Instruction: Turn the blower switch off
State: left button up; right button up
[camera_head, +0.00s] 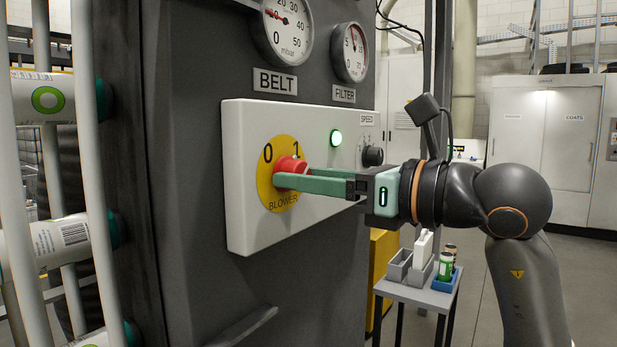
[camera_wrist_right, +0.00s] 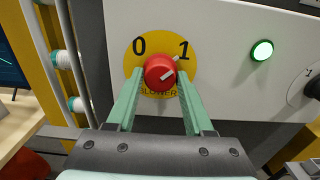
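The blower switch is a red round knob (camera_head: 291,167) on a yellow disc (camera_head: 266,190) marked 0, 1 and BLOWER. In the right wrist view the knob (camera_wrist_right: 159,72) has a white pointer line aimed up and right toward the 1. My right gripper (camera_head: 283,180) reaches in from the right, its green fingertips at the knob. In the right wrist view its fingers (camera_wrist_right: 160,80) stand apart on either side of the knob, with what looks like a small gap at each side. My left gripper is not in view.
A lit green lamp (camera_head: 336,138) and a black speed knob (camera_head: 373,156) sit on the white panel (camera_head: 240,125). Gauges hang above the panel. A small table (camera_head: 412,292) with cans and holders stands below my right arm. White rails with cans are at left.

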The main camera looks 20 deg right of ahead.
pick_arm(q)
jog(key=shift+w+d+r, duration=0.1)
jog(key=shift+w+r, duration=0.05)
pick_arm(e)
grip_shut()
pick_arm(q)
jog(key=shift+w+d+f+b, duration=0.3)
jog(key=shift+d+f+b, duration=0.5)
jog(key=shift+b, duration=0.55)
pick_arm(e)
jog(key=shift+r+n, duration=0.15)
jog(key=shift+n, duration=8.75)
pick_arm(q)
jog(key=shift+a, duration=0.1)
pick_arm(e)
jog(key=shift+o, duration=2.3)
grip_release()
jog(key=shift+d, duration=0.1)
